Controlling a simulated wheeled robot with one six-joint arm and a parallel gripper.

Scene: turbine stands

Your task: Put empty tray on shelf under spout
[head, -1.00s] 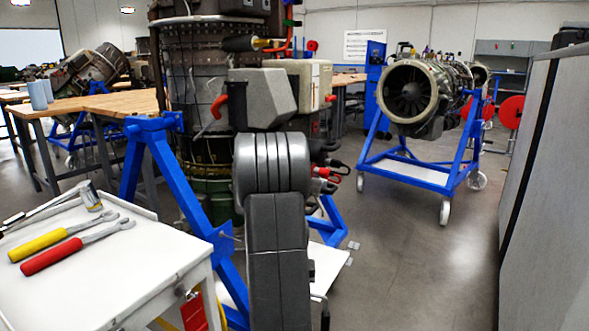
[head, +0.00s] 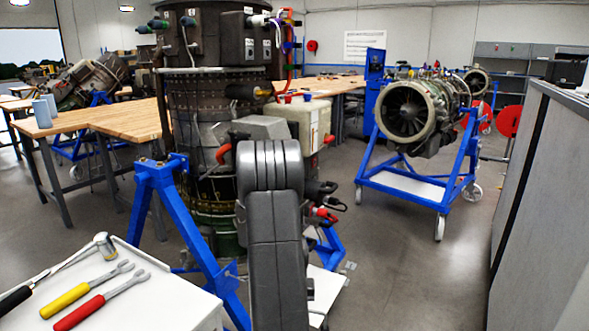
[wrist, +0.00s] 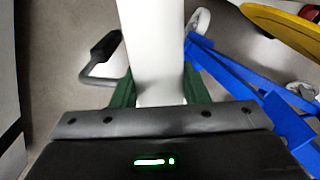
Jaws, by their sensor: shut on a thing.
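In the wrist view, my gripper (wrist: 158,92) has its two green fingers on either side of a long white piece (wrist: 152,45), shut on it. The piece runs from the fingers to the top edge; it looks like the tray, but only this strip shows. In the head view my gripper is hidden behind my grey arm. A white flat panel (head: 326,286) shows low beside the arm; I cannot tell whether it is the held tray or part of the stand. I cannot make out the spout or shelf for certain.
A large upright engine (head: 215,110) on a blue stand (head: 180,215) is close ahead. A white cart (head: 165,290) with tools is at the left. A grey cabinet (head: 545,210) is at the right. A second engine (head: 405,110) stands behind open floor (head: 400,270).

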